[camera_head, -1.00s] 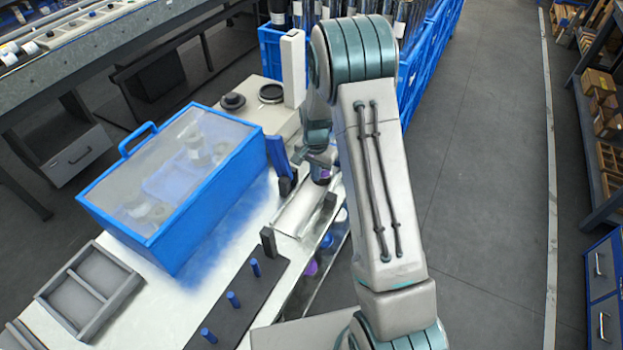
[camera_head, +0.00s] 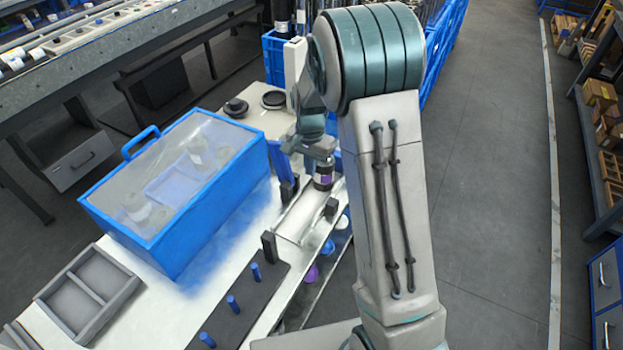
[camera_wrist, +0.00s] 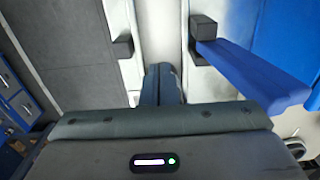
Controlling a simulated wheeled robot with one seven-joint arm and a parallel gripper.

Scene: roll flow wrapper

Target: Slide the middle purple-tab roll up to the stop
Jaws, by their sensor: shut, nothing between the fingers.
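My gripper (camera_head: 323,181) points down over the far part of a pale channel (camera_head: 297,218) along the bench's right edge. In the wrist view its fingers (camera_wrist: 163,78) are together, with nothing between them. They are over the pale strip (camera_wrist: 160,28) between dark blocks; contact is unclear. A purple round piece (camera_head: 311,273) shows below the bench edge, apart from my gripper, with a bluish one (camera_head: 328,247) beyond it. I cannot tell whether the purple piece is the middle roll's tab. A dark block (camera_head: 270,246) stands at the channel's near end; I cannot tell whether it is the stop.
A blue lever (camera_wrist: 255,76) stands right of the fingers in the wrist view. Dark blocks (camera_wrist: 123,47) (camera_wrist: 203,28) flank the strip. A blue lidded box (camera_head: 172,240) fills the bench's left side. Several blue pegs (camera_head: 232,304) stand nearby.

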